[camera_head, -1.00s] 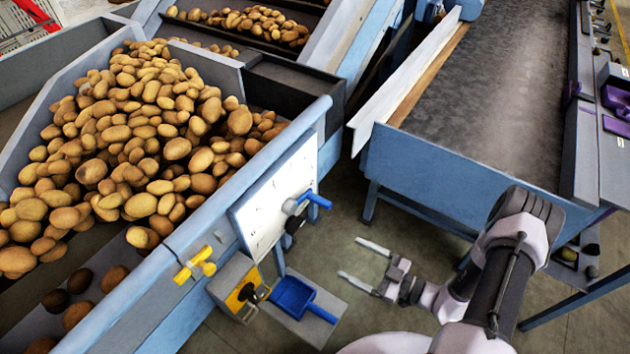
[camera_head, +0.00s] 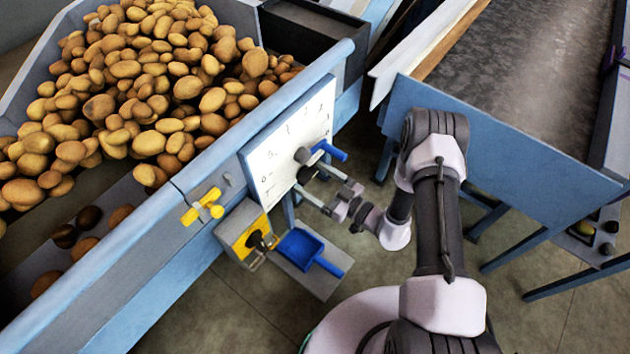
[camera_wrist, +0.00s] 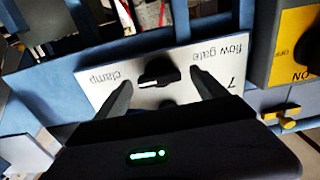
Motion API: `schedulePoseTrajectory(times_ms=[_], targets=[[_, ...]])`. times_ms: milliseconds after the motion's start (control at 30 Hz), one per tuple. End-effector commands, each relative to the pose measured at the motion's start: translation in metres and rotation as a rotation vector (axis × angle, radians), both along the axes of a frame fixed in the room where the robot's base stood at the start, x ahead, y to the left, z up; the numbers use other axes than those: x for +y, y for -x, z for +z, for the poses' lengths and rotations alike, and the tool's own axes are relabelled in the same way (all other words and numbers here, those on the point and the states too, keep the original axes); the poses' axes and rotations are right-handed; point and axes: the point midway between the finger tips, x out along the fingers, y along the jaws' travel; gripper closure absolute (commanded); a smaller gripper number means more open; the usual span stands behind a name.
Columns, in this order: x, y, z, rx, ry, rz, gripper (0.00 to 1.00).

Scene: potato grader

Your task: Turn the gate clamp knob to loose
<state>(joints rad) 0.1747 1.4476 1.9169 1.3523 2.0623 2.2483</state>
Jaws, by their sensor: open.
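The gate clamp knob (camera_wrist: 155,72) is a black knob with a pale pointer mark. It sits on a white plate (camera_wrist: 105,90) lettered "flow gate" and "clamp", upside down in the wrist view. In the head view the knob (camera_head: 306,174) is dark and partly hidden, below a blue-handled lever (camera_head: 330,150) on the white scale plate (camera_head: 265,165). My gripper (camera_head: 308,176) is open at the plate, its fingers on either side of the knob. In the wrist view my gripper (camera_wrist: 164,88) shows the knob between the fingertips, with no clear contact.
A yellow valve handle (camera_head: 203,207) and a yellow switch box (camera_head: 242,238) are left of the plate. A blue dustpan (camera_head: 298,247) lies below. Potatoes (camera_head: 150,95) fill the hopper behind. A blue conveyor frame (camera_head: 500,150) stands at right.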

Motion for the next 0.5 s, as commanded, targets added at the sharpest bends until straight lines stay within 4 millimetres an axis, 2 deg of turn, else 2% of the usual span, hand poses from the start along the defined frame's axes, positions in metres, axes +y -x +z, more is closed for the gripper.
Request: schedulePoseTrajectory(times_ms=[167,200,500], targets=[[-0.0001,-0.0002,0.0004,0.000,0.000,0.000,0.18],[-0.0001,-0.0002,0.0004,0.000,0.000,0.000,0.22],[-0.0004,0.0000,0.0002,0.000,0.000,0.000,0.81]])
